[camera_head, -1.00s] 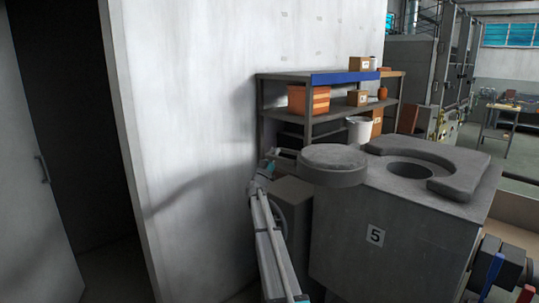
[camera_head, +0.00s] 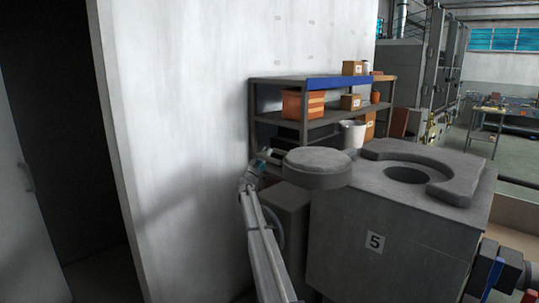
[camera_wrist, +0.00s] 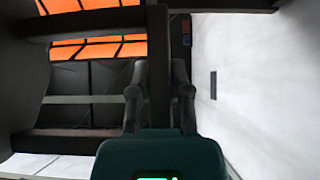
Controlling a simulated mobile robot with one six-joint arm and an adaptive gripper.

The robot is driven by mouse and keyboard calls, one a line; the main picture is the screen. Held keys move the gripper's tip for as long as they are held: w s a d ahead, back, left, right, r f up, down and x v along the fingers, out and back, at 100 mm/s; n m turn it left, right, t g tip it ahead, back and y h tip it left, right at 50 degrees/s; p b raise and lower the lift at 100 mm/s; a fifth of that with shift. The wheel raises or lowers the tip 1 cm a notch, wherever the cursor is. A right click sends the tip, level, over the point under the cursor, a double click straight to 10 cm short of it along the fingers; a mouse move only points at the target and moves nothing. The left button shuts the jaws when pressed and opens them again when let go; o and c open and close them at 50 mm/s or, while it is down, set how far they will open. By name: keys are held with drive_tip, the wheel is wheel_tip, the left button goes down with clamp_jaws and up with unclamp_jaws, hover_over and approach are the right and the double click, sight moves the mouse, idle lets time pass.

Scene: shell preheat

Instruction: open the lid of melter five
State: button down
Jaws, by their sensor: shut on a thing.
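Melter five (camera_head: 360,250) is a grey box marked with a 5, at the right of the head view. Its round opening (camera_head: 405,175) is uncovered, with a raised curved collar around part of it. The thick round lid (camera_head: 318,165) is swung to the left of the opening and overhangs the box's left edge. My gripper (camera_wrist: 159,92) is shut on a dark bar (camera_wrist: 158,50) in the wrist view, which appears to be the lid's handle. In the head view my gripper is at the lid's far left side, and the grip itself is not clear.
A pale wall (camera_head: 190,150) stands close to the left of my arm. A shelf (camera_head: 320,122) with an orange crate (camera_head: 303,104), boxes and a white bucket (camera_head: 353,133) is behind the melter. A grey cabinet-like block (camera_head: 290,205) stands between my arm and the melter.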

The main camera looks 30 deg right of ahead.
drive_tip(key=shift+w, duration=0.1)
drive_tip(key=c, duration=0.6)
unclamp_jaws()
drive_tip(key=shift+o, duration=0.2)
drive_tip(key=shift+g, duration=0.3)
drive_tip(key=shift+f, duration=0.1)
